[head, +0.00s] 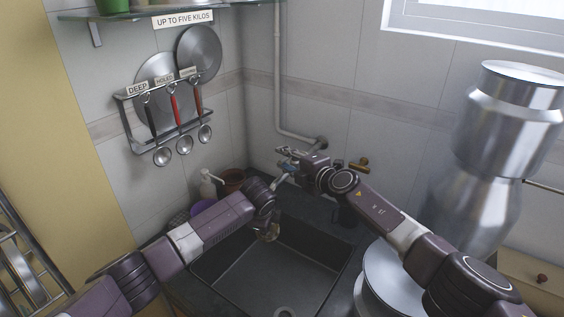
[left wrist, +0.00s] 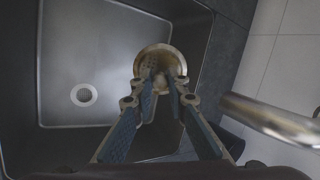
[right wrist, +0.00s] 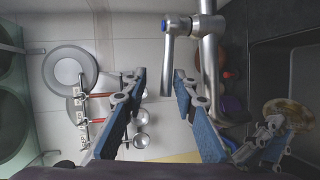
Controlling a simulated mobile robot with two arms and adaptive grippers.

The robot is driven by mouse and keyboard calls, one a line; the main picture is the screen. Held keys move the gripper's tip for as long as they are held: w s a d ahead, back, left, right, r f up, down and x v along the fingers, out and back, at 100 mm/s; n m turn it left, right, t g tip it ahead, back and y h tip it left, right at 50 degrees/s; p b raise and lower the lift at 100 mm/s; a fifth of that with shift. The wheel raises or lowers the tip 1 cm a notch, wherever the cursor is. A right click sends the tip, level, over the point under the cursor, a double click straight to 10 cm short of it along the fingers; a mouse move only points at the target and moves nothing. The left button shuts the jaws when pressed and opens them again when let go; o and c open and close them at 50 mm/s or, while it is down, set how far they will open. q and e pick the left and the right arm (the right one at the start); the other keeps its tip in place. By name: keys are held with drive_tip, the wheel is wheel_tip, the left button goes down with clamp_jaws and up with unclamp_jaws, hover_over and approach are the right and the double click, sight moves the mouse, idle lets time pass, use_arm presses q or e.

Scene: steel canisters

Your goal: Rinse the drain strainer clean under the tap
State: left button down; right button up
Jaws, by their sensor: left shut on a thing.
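The drain strainer (left wrist: 160,60) is round and metal, with brownish grime on it. My left gripper (head: 267,226) is shut on it and holds it over the sink (head: 262,262). The grimy strainer also shows in the right wrist view (right wrist: 288,110). The tap (right wrist: 209,60) has a bent spout and a lever with a blue dot (right wrist: 168,38). My right gripper (right wrist: 158,76) is open, with the lever ahead of its fingertips and apart from them as far as I can tell. In the head view the right gripper (head: 284,156) hides most of the tap. No running water shows.
The drain (left wrist: 84,95) is in the sink floor. A white pump bottle (head: 208,187) and a purple item (head: 203,206) stand left of the sink. Ladles (head: 185,145) hang on the wall rack. Large steel canisters (head: 490,150) stand at the right.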

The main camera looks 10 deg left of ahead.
drive_tip(key=shift+a+f, duration=0.35)
drive_tip(key=shift+f, duration=0.15)
clamp_jaws()
idle(0.3)
